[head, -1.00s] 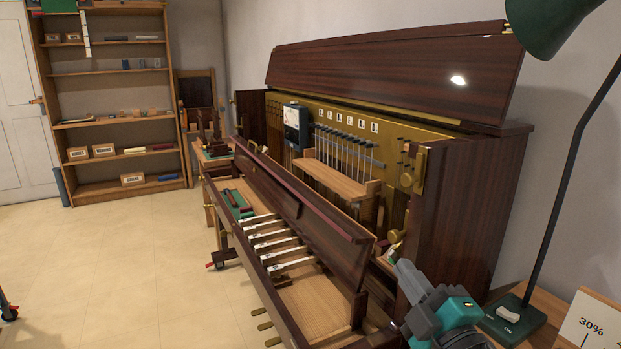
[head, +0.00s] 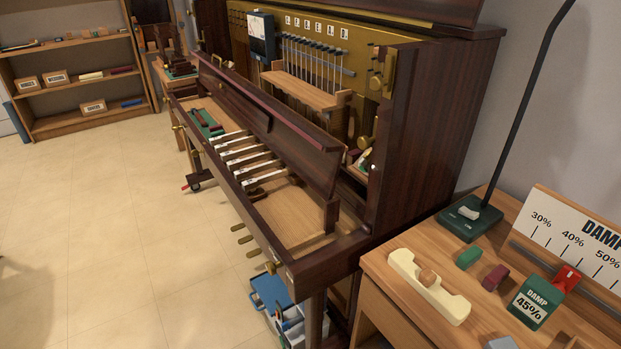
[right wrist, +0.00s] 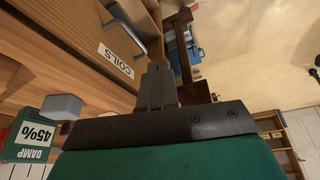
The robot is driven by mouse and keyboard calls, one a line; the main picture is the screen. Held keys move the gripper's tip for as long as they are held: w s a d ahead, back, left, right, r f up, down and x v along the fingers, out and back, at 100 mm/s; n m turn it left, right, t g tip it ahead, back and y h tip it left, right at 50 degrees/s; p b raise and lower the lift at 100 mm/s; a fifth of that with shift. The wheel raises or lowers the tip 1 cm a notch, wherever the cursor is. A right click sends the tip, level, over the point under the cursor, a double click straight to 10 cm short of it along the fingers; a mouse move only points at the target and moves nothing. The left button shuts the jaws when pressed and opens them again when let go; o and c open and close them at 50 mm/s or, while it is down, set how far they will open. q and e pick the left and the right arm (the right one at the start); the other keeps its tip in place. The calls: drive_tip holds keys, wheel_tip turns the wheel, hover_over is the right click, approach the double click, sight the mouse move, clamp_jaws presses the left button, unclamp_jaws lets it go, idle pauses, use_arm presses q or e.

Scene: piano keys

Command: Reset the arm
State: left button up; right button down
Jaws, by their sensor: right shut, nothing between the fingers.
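My right gripper (right wrist: 158,88) shows in the right wrist view. Its two grey fingers are together, with nothing held between them. Behind them are the wooden side table's drawer front, labelled COILS (right wrist: 116,60), and the floor. The gripper appears apart from these. Neither arm shows in the head view now, and my left gripper is in neither view.
An open piano (head: 430,130) with several white keys (head: 240,155) stands in the middle. The side table (head: 395,262) at right holds a cream wooden-knobbed tool (head: 428,285), a DAMP 45% block (head: 535,303) and a lamp base (head: 469,219). A blue box (head: 271,291) sits below the piano.

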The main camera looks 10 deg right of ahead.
drive_tip(key=w+a+f+t+y, duration=0.1)
drive_tip(key=w+a+f+t, duration=0.1)
drive_tip(key=w+f+t, duration=0.4)
drive_tip(key=shift+w+a+f+n+t+y, duration=0.15)
drive_tip(key=shift+a+f+n+t+y, duration=0.15)
drive_tip(key=shift+f, duration=0.75)
